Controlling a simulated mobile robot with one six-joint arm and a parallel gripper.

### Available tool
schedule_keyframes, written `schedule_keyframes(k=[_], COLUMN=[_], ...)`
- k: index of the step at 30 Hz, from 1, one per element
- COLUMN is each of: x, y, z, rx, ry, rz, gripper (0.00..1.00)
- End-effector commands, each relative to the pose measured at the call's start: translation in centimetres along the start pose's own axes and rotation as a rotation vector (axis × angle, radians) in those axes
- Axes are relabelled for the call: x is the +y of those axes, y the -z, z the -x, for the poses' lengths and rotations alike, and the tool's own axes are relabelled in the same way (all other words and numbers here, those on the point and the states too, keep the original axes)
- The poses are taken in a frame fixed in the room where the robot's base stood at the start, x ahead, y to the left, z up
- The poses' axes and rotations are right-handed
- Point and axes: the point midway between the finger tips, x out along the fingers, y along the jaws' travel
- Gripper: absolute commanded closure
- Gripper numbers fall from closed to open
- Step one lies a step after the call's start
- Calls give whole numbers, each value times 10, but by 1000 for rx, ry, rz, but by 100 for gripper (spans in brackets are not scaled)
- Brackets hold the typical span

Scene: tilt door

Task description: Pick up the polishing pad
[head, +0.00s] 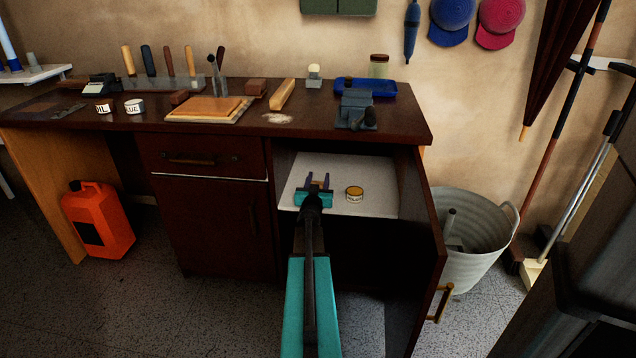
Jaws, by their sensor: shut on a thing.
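My gripper (317,181) reaches into the open right compartment of the dark wooden workbench (420,128). No other pad is visible on the shelf.
The bench top above holds tools and blocks.

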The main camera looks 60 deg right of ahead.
Motion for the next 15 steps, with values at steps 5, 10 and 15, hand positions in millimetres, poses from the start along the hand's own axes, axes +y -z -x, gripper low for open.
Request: schedule_keyframes(k=[5, 10, 15], x=[4, 4, 3], y=[9, 30, 50], z=[0, 0, 0], rx=[1, 2, 1], ry=[-1, 0, 0], rz=[0, 1, 0], gripper=[87, 87, 87])
